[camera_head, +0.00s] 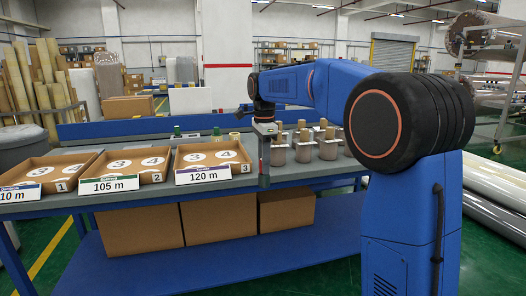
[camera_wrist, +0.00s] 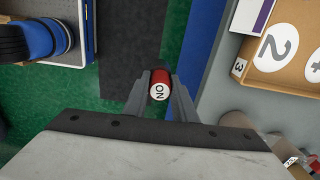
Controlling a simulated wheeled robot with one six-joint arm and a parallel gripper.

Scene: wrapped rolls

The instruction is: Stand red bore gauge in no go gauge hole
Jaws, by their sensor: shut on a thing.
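My gripper (camera_wrist: 158,92) is shut on the red bore gauge (camera_wrist: 160,76) in the wrist view. The gauge's round white end, lettered "NO", faces the wrist camera between the two fingers. In the head view my gripper (camera_head: 264,150) points down at the table's front edge, between the third tray and the wrapped rolls. I cannot make out the red gauge there. The wrist view has green floor and a dark strip below the gauge. I cannot identify the no go gauge hole in either view.
Trays marked 1 (camera_head: 62,186), 2 (camera_head: 158,182) and 3 (camera_head: 243,169) line the left of the grey table. Small green pieces (camera_head: 177,131) stand behind them. Several rolls in grey cups (camera_head: 328,149) stand right of my gripper. Cardboard boxes (camera_head: 137,230) sit on the lower shelf.

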